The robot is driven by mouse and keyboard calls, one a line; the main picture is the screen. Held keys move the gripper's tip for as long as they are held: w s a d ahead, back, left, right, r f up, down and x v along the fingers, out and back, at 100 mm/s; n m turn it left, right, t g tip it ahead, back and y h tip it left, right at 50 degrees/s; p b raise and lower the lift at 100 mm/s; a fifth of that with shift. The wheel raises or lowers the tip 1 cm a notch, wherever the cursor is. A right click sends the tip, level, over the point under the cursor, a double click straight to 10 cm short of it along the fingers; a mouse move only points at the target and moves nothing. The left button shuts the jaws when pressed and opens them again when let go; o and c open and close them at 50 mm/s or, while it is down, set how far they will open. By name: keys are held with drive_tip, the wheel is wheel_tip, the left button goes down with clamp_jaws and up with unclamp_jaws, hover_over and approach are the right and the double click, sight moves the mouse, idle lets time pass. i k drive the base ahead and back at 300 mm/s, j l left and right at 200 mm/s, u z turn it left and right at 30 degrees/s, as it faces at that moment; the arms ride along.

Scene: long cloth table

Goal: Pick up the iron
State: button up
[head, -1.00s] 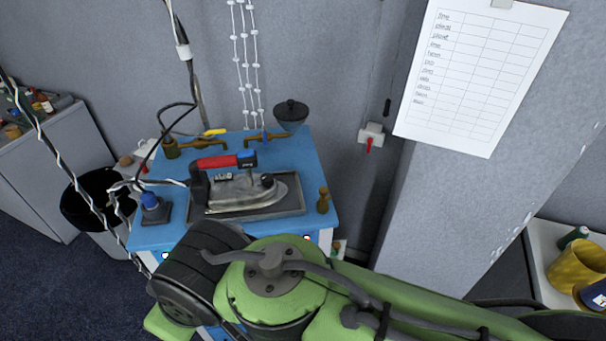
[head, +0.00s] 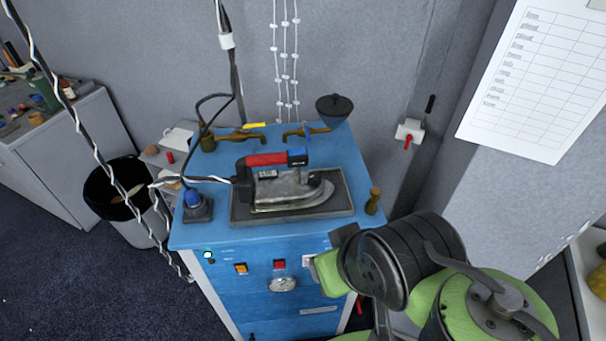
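The iron (head: 292,190) has a silver body and a red and blue handle. It rests flat on a dark rectangular pad (head: 345,204) on top of the blue cabinet (head: 225,236), with its tip to the right. A cord leaves its left end. My green and black arm is at the lower right of the head view, in front of the cabinet and apart from the iron. My gripper's fingers cannot be made out in this view.
A blue-knobbed fitting (head: 194,203) stands left of the iron and a small brass post (head: 373,201) right of it. Brass taps (head: 305,133) and a dark funnel (head: 334,108) are behind. Cords hang at left above a black-lined bin (head: 118,190). A wall switch (head: 409,132) is at right.

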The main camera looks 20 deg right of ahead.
sight(271, 192)
drive_tip(key=i+j+u, duration=0.1)
drive_tip(key=u, duration=0.3)
drive_tip(key=i+j+u, duration=0.1)
drive_tip(key=u, duration=0.35)
drive_tip(key=i+l, duration=0.05)
drive_tip(key=i, duration=0.05)
